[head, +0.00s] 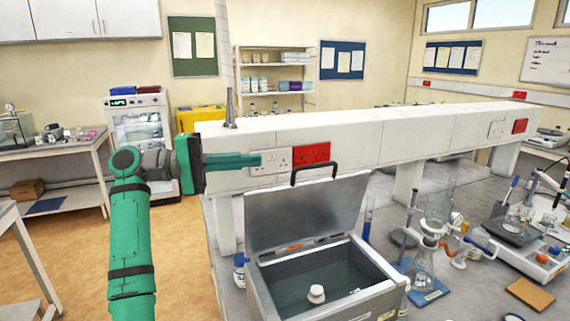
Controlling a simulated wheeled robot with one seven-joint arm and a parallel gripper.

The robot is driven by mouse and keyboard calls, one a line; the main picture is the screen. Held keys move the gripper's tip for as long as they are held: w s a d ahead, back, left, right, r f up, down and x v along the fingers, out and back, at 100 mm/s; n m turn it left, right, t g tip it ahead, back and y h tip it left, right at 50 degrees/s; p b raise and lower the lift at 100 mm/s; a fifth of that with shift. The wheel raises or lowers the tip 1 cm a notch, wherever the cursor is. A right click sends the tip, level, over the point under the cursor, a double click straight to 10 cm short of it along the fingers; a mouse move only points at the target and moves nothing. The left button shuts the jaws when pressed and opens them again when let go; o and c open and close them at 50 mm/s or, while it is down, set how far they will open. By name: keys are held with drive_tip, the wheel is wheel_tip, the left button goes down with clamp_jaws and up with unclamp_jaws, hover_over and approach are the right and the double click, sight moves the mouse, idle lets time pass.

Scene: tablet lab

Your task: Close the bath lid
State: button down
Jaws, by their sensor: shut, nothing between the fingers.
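The bath (330,299) is a grey metal box on the bench, with a small white knob-like object (316,293) inside. Its lid (305,212) is open, standing up and tilted back at the rear edge. A dark handle (313,172) sits on the lid's top edge. My gripper (257,160) is shut and empty, pointing right. In the picture it lies a little left of the handle and above the lid's upper left corner. It appears apart from the lid, though the depth gap is hard to judge.
A white raised service beam (400,142) with sockets and red panels runs behind the bath. Glassware on a stand (423,270) and a tray with instruments (525,240) crowd the bench to the right. A blue-capped bottle (240,268) stands left of the bath. Open floor lies left.

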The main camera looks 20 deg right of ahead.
drive_tip(key=s+d, duration=0.7)
drive_tip(key=d, duration=0.2)
drive_tip(key=shift+d, duration=0.15)
idle(0.5)
